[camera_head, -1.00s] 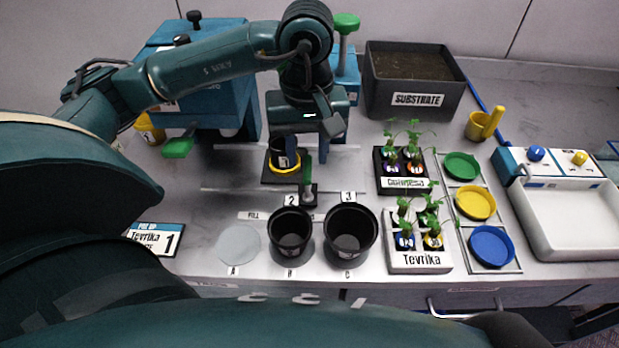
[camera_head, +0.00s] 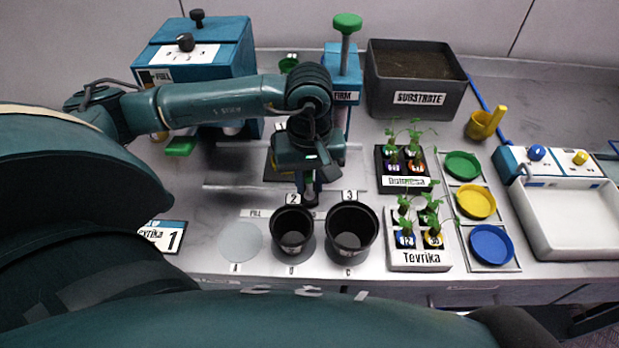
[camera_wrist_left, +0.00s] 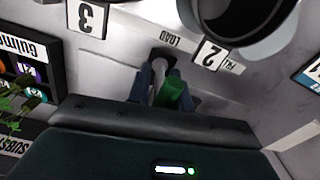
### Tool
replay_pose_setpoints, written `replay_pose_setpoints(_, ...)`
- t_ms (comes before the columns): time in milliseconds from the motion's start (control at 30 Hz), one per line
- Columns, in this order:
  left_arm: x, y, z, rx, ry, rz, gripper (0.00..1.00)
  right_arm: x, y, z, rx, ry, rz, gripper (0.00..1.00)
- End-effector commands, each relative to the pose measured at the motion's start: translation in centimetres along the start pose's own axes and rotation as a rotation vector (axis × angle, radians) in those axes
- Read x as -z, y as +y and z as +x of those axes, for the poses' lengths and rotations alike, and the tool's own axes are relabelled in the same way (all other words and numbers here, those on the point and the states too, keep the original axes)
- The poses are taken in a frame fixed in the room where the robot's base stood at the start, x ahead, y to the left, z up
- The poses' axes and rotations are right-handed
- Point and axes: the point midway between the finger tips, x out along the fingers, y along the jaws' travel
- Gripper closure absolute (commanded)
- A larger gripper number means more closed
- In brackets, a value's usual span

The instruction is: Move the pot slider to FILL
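The pot slider is mostly hidden by my left gripper in the head view. The edge of its dark plate (camera_head: 270,171) shows left of the gripper, and its front tab (camera_head: 311,202) shows below. In the left wrist view, the slider's green handle (camera_wrist_left: 176,94) stands between the fingers of my left gripper (camera_wrist_left: 165,90), near the LOAD label (camera_wrist_left: 178,41). The FILL label (camera_head: 256,213) lies farther left in the head view. My left gripper (camera_head: 308,190) points down around the handle; whether it is closed on it is unclear. My right gripper is not in view.
Two black pots (camera_head: 292,229) (camera_head: 351,231) stand just in front of the slider. A blue fill box (camera_head: 204,65) stands behind left, and the firm press (camera_head: 342,75) is behind. Seedling trays (camera_head: 418,247) are to the right.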

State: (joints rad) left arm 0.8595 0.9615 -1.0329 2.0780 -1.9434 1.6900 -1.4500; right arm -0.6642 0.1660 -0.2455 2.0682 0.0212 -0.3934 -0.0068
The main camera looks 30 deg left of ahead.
Motion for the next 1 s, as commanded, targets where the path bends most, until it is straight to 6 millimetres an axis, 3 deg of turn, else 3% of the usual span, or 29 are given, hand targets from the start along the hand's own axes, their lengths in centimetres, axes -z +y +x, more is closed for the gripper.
replay_pose_setpoints(233,0.0,0.0,0.0,0.0,0.0,0.0,1.0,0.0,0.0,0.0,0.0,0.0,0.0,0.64)
replay_pose_setpoints(667,0.1,-0.3,0.1,0.0,0.0,-0.003,1.0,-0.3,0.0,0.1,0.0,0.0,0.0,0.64)
replay_pose_setpoints(1000,1.2,-6.6,0.6,0.002,0.004,-0.011,1.0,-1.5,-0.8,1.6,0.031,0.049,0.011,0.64)
